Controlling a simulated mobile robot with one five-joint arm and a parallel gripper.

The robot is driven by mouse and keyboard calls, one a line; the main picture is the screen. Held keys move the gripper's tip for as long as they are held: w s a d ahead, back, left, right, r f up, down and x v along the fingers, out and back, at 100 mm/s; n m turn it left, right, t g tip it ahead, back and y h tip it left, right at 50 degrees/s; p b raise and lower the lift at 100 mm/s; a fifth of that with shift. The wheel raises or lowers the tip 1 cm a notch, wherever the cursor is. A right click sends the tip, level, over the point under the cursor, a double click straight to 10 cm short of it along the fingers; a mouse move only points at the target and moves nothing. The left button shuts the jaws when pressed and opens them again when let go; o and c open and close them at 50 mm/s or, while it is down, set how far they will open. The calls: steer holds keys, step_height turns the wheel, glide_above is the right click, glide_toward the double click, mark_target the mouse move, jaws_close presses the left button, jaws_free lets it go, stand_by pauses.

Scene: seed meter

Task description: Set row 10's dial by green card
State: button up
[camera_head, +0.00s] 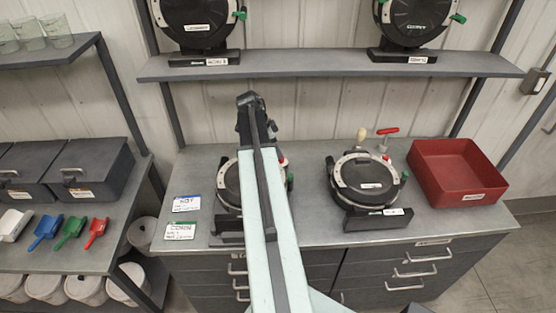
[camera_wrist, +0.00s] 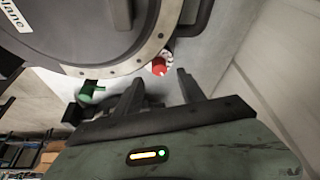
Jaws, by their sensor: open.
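My gripper (camera_head: 250,103) is raised above the back of the left bench seed meter (camera_head: 229,186), which my arm partly covers, along with any row label. In the wrist view my gripper (camera_wrist: 159,84) is open and empty. A red dial knob (camera_wrist: 158,66) shows beyond and between its fingers, at the rim of a dark meter disc (camera_wrist: 75,30). A green lever (camera_wrist: 90,92) is left of the fingers. The green-edged card (camera_head: 180,231) reads CORN and lies left of the meter; its small lines are unreadable. A blue-edged card (camera_head: 187,203) lies behind it.
Another seed meter (camera_head: 364,178) stands right, with a red-handled tool (camera_head: 388,132) behind it. A red bin (camera_head: 457,165) sits at the bench's right end. Two more meters (camera_head: 198,22) (camera_head: 414,22) stand on the shelf (camera_head: 320,66) above. Scoops and grey boxes occupy the left bench.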

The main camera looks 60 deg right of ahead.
steer(key=b+x, duration=0.3)
steer(key=x, duration=0.1)
steer(key=shift+f, duration=0.35)
steer(key=shift+r, duration=0.1)
jaws_close()
steer(key=shift+s, duration=0.1)
